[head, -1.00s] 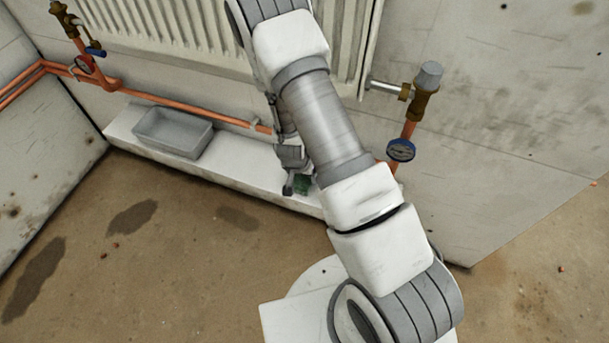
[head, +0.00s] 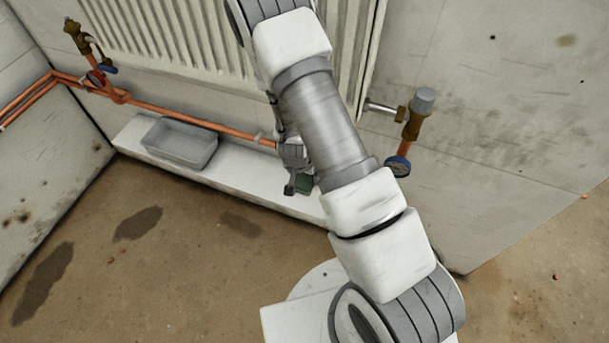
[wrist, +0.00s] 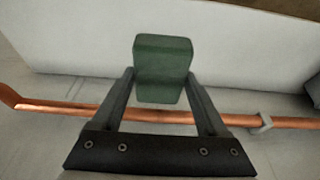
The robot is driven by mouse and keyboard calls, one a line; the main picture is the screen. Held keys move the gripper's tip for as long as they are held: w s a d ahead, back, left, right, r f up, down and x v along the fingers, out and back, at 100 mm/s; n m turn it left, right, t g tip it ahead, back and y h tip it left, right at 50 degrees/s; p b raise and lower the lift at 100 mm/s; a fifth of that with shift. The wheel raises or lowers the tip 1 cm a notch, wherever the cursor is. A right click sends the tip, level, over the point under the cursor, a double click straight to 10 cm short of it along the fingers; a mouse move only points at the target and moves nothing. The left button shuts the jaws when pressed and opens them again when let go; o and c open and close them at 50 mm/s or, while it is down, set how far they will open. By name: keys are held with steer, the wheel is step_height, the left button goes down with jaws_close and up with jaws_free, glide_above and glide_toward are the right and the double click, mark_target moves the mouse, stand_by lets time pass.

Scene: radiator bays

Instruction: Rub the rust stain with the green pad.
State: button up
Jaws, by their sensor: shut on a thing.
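The green pad (wrist: 163,62) is a small dark green block held between the two fingers of my gripper (wrist: 160,78) in the wrist view. In the head view the pad (head: 303,184) shows small, over the right part of the white ledge, beside my gripper (head: 291,182). Whether the pad touches the ledge cannot be told. My arm hides part of the ledge and wall behind it. I cannot single out the rust stain; brown spots show on the left wall (head: 22,216) and one at the upper right of the back wall (head: 566,40).
A grey tray (head: 180,143) stands on the white ledge (head: 235,171). A copper pipe (head: 190,118) runs just above the ledge, under the radiator (head: 180,38). The brown floor has dark patches (head: 138,222) and open room.

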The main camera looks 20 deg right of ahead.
step_height(320, 180, up, 3)
steer(key=shift+p, duration=1.25)
steer(key=shift+s+r, duration=0.1)
